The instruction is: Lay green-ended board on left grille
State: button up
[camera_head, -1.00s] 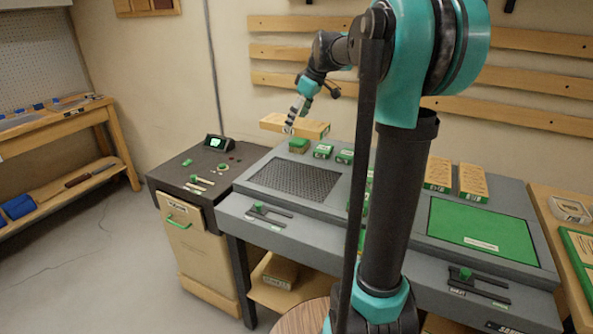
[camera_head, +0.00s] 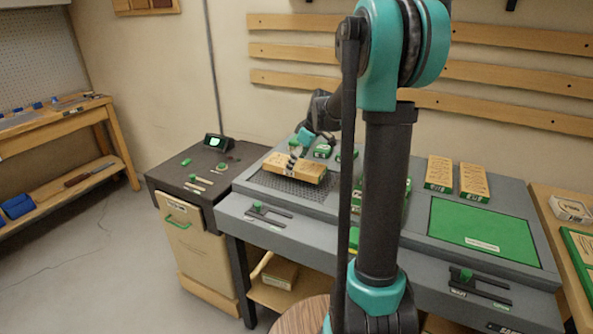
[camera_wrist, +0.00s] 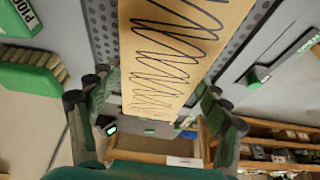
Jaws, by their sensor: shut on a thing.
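A long tan board (camera_head: 294,168) with dark squiggles on its face is over the left grille (camera_head: 285,186), a dark perforated panel in the grey bench. My gripper (camera_head: 297,152) is shut on the board from above. In the wrist view the board (camera_wrist: 170,45) runs between the two fingers, with perforated metal (camera_wrist: 238,42) showing beside it. The board covers the back part of the grille. Whether it touches the grille or hovers just above I cannot tell. The colour of its ends is not clear.
A dark side cabinet (camera_head: 195,168) with a small screen adjoins on the left.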

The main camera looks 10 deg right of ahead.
aim_at(299, 164)
jog(key=shift+f, duration=1.75)
jog(key=o, duration=1.4)
jog(key=v, duration=1.2)
jog(key=shift+a+r, duration=0.1)
